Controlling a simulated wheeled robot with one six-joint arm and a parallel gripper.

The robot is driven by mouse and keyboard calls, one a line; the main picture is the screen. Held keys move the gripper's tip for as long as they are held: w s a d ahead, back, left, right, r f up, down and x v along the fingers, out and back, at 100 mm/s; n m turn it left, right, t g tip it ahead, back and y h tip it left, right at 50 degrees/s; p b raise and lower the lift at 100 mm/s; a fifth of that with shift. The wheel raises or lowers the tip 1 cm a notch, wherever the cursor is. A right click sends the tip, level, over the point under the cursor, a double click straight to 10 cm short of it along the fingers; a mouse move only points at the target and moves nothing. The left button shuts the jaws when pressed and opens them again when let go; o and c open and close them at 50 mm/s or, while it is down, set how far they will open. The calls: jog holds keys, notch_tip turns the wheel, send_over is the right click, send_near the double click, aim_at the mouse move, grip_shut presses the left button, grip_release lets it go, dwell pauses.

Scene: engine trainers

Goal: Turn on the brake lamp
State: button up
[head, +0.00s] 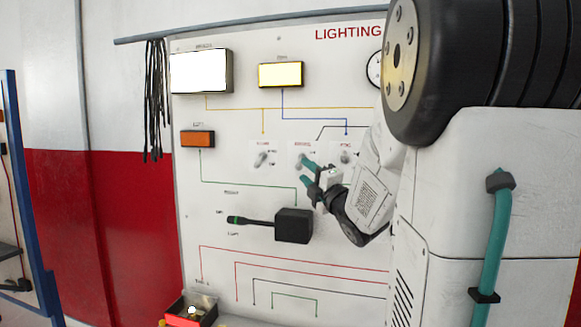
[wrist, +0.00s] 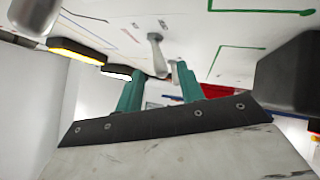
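A white lighting board shows three small toggle switches in a row: a left one (head: 262,160), a middle one (head: 301,160) and a right one (head: 346,158). Their labels are too small to read surely. My gripper (head: 304,168) is at the middle switch, its teal fingers apart. In the wrist view, my gripper (wrist: 160,74) is open, with a switch lever (wrist: 175,73) close to the right finger and another lever (wrist: 155,52) beyond. I cannot tell whether either is touched. A white panel lamp (head: 201,72) and a yellow lamp (head: 281,75) look lit; an orange lamp (head: 198,139) looks unlit.
A black box (head: 294,226) with a stalk (head: 252,221) juts from the board below the switches; it also shows in the wrist view (wrist: 290,75). Black cables (head: 155,100) hang at the left. A red bin (head: 190,310) stands at the bottom.

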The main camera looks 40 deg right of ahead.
aim_at(299, 165)
jog(key=shift+x, duration=2.3)
grip_shut()
jog(key=shift+m, duration=0.3)
jog(key=m+g, duration=0.1)
jog(key=r+m+g, duration=0.1)
jog(key=m+g, duration=0.1)
jog(key=shift+s+a+r+m+h, duration=0.15)
jog(key=shift+r+m+h, duration=0.15)
jog(key=shift+r+m+g+y, duration=0.25)
jog(key=shift+r+m+g, duration=0.1)
jog(key=shift+m+g, duration=0.5)
jog(key=shift+r+m+g+y, duration=0.25)
jog(key=shift+r+m+g, duration=0.1)
jog(key=shift+m+g, duration=0.5)
